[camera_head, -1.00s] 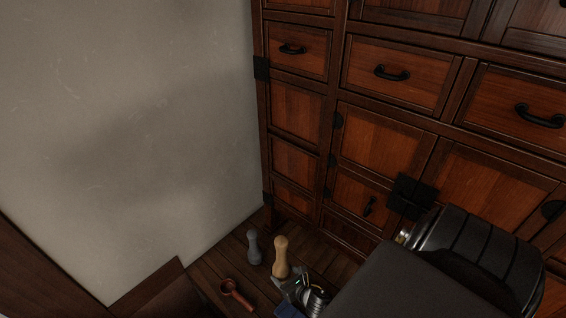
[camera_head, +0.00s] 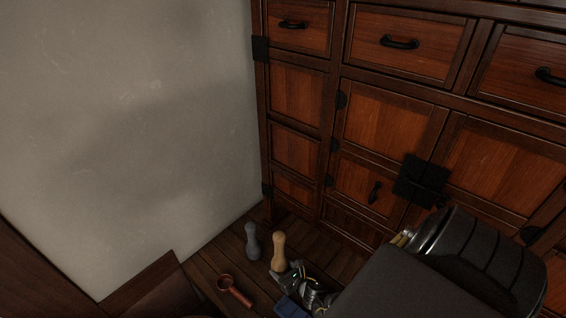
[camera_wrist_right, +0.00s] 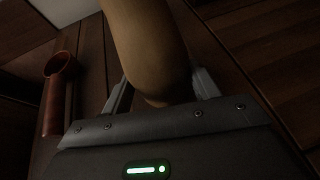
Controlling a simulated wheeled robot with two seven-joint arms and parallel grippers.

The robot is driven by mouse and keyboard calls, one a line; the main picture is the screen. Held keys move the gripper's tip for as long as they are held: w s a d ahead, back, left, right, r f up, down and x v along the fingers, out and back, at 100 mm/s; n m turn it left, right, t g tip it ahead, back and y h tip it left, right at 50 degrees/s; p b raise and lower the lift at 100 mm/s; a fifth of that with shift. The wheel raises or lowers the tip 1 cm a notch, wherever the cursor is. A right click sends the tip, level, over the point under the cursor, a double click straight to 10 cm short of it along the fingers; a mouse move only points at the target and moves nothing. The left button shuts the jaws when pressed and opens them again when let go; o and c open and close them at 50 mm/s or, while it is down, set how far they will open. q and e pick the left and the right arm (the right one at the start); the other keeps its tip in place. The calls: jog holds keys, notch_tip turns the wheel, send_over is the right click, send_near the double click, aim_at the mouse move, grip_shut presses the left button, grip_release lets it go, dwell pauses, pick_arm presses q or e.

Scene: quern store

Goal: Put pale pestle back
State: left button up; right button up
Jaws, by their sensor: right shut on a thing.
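The pale pestle (camera_head: 279,248) is a tan wooden piece with a rounded top, upright at the bottom middle of the head view. My right gripper (camera_head: 284,272) is shut on its lower part and covers its foot. I cannot tell whether the foot touches the planks. In the right wrist view the pestle (camera_wrist_right: 148,45) sits between the two grey fingers of the gripper (camera_wrist_right: 162,88). My left gripper is not in view.
A grey pestle (camera_head: 252,242) stands just left of the pale one. A red-brown scoop-like tool (camera_head: 235,290) lies nearer on the planks. A blue object (camera_head: 290,307) shows at the bottom edge. A wooden cabinet (camera_head: 390,115) rises behind, beside a plain wall (camera_head: 120,130).

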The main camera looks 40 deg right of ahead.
jog(key=shift+r, duration=0.2)
jog(key=shift+w+f, duration=0.1)
jog(key=shift+f, duration=0.1)
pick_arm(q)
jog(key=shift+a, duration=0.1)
pick_arm(e)
jog(key=o, duration=1.7)
jog(key=shift+s+r, duration=0.25)
jog(key=p+v, duration=0.4)
jog(key=v, duration=0.6)
jog(key=shift+s+r, duration=0.15)
jog(key=shift+s, duration=0.15)
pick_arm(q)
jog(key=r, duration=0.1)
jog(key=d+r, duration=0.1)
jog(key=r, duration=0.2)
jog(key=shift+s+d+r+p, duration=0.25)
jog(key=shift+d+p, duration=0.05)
pick_arm(e)
jog(key=shift+s+a+r, duration=0.15)
jog(key=shift+s, duration=0.3)
